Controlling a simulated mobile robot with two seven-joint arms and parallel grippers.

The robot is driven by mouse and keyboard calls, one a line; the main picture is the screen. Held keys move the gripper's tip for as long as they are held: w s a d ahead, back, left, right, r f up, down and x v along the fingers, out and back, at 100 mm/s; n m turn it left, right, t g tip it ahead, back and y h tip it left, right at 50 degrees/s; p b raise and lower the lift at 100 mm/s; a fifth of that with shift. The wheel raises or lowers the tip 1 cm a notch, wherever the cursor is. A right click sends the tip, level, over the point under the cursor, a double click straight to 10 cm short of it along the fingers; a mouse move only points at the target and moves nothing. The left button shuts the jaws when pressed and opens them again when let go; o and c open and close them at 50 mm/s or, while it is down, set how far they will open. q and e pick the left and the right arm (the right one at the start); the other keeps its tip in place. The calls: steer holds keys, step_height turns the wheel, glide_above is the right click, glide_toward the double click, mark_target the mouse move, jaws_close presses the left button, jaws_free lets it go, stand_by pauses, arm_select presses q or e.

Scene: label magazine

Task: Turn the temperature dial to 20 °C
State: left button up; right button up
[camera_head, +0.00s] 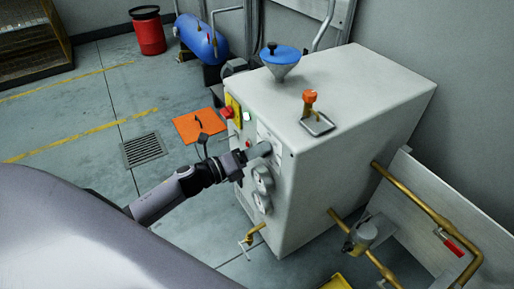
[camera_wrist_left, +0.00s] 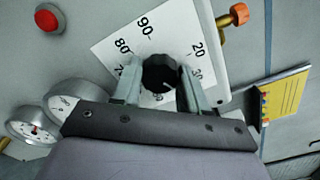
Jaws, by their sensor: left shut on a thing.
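In the left wrist view the temperature dial is a black ribbed knob (camera_wrist_left: 160,70) on a white scale plate (camera_wrist_left: 122,47). The numbers 80, 90, 20 and 30 are legible on the plate; others are partly covered by my fingers. My left gripper (camera_wrist_left: 161,78) has one finger on each side of the knob and is shut on it. A small light mark shows low on the knob, but I cannot tell which number it points at. In the head view my left gripper (camera_head: 261,151) reaches the front of the grey cabinet (camera_head: 325,150) and hides the knob. My right gripper is not in view.
Two round gauges (camera_wrist_left: 75,97) and a red button (camera_wrist_left: 47,20) are near the plate. An orange-handled valve (camera_head: 310,97) and a blue funnel lid (camera_head: 280,54) stand on the cabinet. Brass pipes (camera_head: 420,213) run at right. An orange floor plate (camera_head: 199,126) lies behind my arm.

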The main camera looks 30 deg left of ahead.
arm_select(q)
steer(key=shift+f+n+p, duration=0.1)
steer(key=shift+n+p, duration=2.1)
steer(key=shift+n, duration=4.1)
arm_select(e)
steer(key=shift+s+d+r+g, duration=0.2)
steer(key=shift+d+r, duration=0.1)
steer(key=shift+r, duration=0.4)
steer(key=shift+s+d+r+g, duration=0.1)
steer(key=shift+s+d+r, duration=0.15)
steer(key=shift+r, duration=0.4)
arm_select(q)
steer(key=o, duration=1.1)
steer(key=shift+c, duration=0.2)
steer(key=v, duration=0.7)
steer(key=shift+p, duration=0.45)
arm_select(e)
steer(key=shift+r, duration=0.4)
